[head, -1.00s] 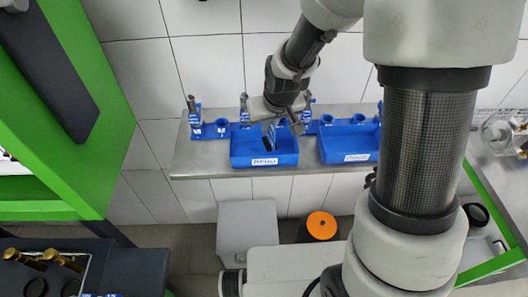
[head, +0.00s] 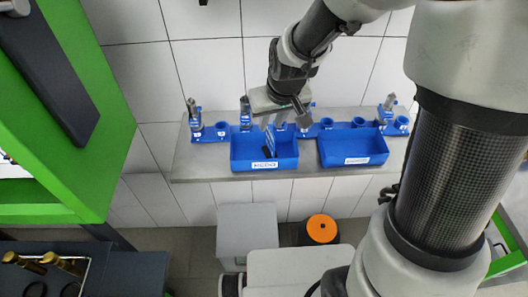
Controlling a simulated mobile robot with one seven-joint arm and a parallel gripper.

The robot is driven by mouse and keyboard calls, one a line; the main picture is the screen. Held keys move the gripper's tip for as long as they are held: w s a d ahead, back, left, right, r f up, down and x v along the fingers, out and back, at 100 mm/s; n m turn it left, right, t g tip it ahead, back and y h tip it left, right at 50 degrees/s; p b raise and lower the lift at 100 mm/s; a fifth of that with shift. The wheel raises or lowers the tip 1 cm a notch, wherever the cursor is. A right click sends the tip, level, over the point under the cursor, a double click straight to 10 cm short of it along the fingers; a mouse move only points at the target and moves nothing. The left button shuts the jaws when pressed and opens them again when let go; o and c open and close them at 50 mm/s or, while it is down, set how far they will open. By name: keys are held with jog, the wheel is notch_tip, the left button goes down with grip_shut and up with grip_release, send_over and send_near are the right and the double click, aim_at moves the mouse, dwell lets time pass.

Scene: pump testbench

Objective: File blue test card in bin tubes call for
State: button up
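Two blue bins stand side by side on a grey shelf (head: 215,165): the left bin (head: 240,162) and the right bin (head: 332,157). Each has a white front label too small to read surely. A thin blue and dark card (head: 269,143) stands tilted inside the left bin. My gripper (head: 274,125) is above the left bin, pointing down. Its fingers look apart, with the card below them. Several tubes stand in blue holders behind the bins, including a left tube (head: 193,108) and a right tube (head: 389,104). My gripper partly hides the middle ones.
A green-framed bench (head: 75,190) is at the left, with brass fittings (head: 60,262) on a dark surface below it. A grey box (head: 247,225) and an orange-topped black cylinder (head: 322,228) are below the shelf. A tiled wall is behind.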

jog(key=v, duration=1.2)
jog(key=s+d+r+m, duration=0.1)
jog(key=s+d+r, duration=0.1)
jog(key=s+d, duration=0.2)
jog(key=s+d+r+m+t+h, duration=0.1)
jog(key=s+d+r+m, duration=0.1)
jog(key=s, duration=0.9)
jog(key=shift+d+r, duration=0.65)
jog(key=shift+d, duration=0.45)
